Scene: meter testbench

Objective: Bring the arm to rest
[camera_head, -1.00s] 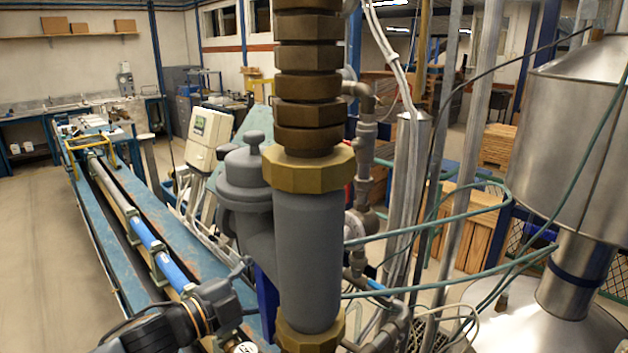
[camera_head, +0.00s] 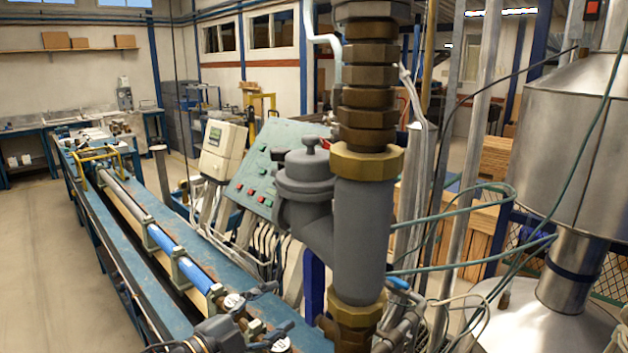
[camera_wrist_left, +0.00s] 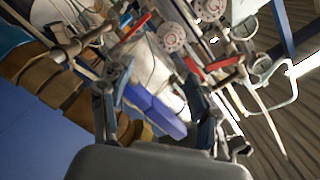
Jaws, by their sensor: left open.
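My left arm comes in at the bottom of the head view, cut off by the lower edge. Its dark wrist and gripper (camera_head: 222,335) show only in part beside the pipe bench, left of the grey meter pipe. In the left wrist view the two fingers of my left gripper (camera_wrist_left: 157,105) stand wide apart, with nothing between them that I can tell is held. Behind them are red-handled valves and round dials, blurred. My right gripper is not in view.
A grey pipe body with brass nuts (camera_head: 362,225) rises close at the centre. A long blue bench (camera_head: 95,235) runs back to the left. A green panel with buttons (camera_head: 265,165) stands behind the pipe. A steel tank (camera_head: 570,150) is at the right. The floor at far left is clear.

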